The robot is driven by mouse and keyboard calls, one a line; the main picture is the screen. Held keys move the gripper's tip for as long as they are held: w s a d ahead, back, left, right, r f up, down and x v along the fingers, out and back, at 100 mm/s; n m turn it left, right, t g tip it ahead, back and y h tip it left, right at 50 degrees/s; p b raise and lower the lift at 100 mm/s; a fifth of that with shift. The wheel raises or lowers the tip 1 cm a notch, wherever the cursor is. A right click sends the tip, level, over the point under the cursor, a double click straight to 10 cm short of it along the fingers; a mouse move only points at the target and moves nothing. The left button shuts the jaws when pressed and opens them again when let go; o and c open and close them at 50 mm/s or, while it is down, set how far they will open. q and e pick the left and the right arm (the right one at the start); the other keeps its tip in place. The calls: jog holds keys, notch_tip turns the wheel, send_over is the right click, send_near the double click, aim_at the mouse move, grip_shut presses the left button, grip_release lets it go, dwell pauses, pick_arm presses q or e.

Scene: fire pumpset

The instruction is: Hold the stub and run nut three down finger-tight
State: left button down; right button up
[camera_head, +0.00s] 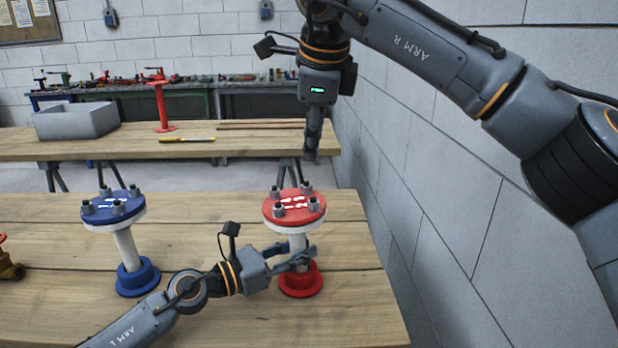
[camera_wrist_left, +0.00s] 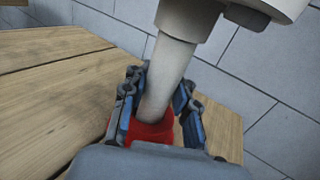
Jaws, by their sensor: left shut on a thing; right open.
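The red stub (camera_head: 295,208) stands upright on the near table, with a red flange on top, a white pipe and a red base. Several grey nuts (camera_head: 305,187) sit on studs around its flange; I cannot tell which is nut three or how tight any is. My left gripper (camera_head: 303,257) is shut on the pipe, just above the base; the left wrist view shows both fingers (camera_wrist_left: 158,108) around the pipe (camera_wrist_left: 166,75). My right gripper (camera_head: 312,145) is open and points down above the flange, slightly to its right, apart from the nuts.
A similar blue stub (camera_head: 113,210) stands to the left on the near table (camera_head: 200,230). A brass fitting (camera_head: 10,266) is at the left edge. The back table holds a grey bin (camera_head: 76,121), a red stand (camera_head: 162,105) and a yellow tool (camera_head: 188,139). A wall is close on the right.

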aim_at(308, 185)
jog(key=w+f+m, duration=0.1)
jog(key=f+m, duration=0.2)
jog(key=w+f+m, duration=0.1)
jog(key=f+m, duration=0.2)
jog(key=w+f+m, duration=0.1)
jog(key=f+m, duration=0.2)
jog(key=m, duration=0.1)
jog(key=shift+w+a+f+g+y, duration=0.1)
jog(key=shift+w+a+g+y, duration=0.2)
jog(key=shift+y, duration=0.1)
grip_shut()
